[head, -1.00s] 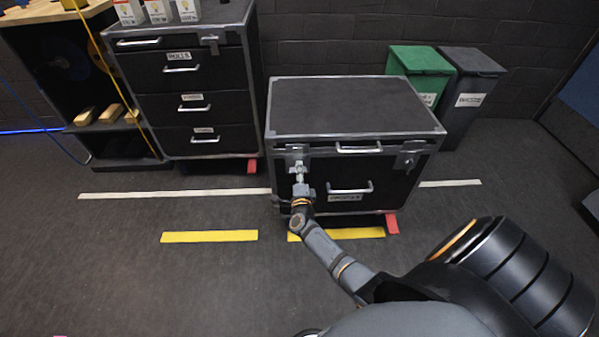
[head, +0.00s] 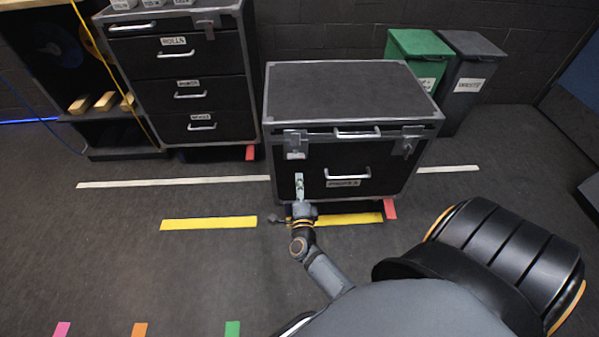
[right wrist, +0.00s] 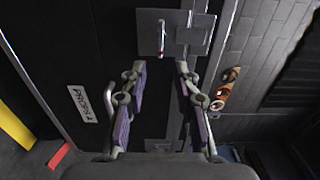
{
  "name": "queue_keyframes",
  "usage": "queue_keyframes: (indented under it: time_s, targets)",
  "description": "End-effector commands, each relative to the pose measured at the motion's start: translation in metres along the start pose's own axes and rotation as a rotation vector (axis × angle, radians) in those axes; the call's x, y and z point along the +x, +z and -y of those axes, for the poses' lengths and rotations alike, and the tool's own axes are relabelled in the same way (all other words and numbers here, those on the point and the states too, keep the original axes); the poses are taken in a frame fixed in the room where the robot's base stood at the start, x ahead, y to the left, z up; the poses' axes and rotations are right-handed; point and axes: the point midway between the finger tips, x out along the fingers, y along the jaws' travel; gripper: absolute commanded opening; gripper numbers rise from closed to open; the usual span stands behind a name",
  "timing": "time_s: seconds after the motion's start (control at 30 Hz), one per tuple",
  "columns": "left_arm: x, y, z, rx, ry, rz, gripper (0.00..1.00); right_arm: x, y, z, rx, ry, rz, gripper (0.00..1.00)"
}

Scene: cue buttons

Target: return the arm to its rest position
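My right gripper (head: 299,180) is in front of the lower left front of a black case (head: 350,98) with grey edges. It is below the case's left latch (head: 295,145) and apart from it. In the right wrist view its two fingers with purple pads are spread with nothing between them (right wrist: 160,88). That view also shows a latch plate (right wrist: 174,33) beyond the fingertips. My right arm reaches up from the lower middle of the head view. My left gripper is not in view.
A drawer cabinet (head: 190,95) stands at the left. A green bin (head: 418,62) and a dark bin (head: 468,85) stand behind the case at right. Yellow floor tape (head: 208,223) and small coloured marks (head: 232,328) lie on open floor in front.

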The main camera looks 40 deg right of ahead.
Motion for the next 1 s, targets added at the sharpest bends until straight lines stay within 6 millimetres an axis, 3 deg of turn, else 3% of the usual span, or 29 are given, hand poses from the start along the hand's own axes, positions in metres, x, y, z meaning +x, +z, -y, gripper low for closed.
queue_keyframes:
  time_s: [0.33,0.47,0.57,0.6,0.67,0.8,1.0]
  targets:
    - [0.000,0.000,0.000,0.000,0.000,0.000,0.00,0.000,0.001,0.000,-0.006,0.001,0.006,0.30]
    - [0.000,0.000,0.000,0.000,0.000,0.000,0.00,-0.006,0.025,-0.011,-0.141,0.041,0.158,0.30]
    - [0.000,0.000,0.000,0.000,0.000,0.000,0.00,-0.030,0.062,-0.043,-0.411,0.121,0.433,0.30]
    - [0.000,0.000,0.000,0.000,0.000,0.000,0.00,-0.047,0.072,-0.062,-0.548,0.163,0.560,0.30]
    - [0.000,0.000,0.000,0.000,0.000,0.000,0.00,-0.074,0.078,-0.092,-0.746,0.231,0.735,0.30]
    - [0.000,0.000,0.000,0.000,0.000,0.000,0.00,-0.131,0.057,-0.149,-1.112,0.383,1.044,0.30]
    - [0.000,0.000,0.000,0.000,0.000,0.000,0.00,-0.190,-0.006,-0.192,-1.469,0.592,1.335,0.30]
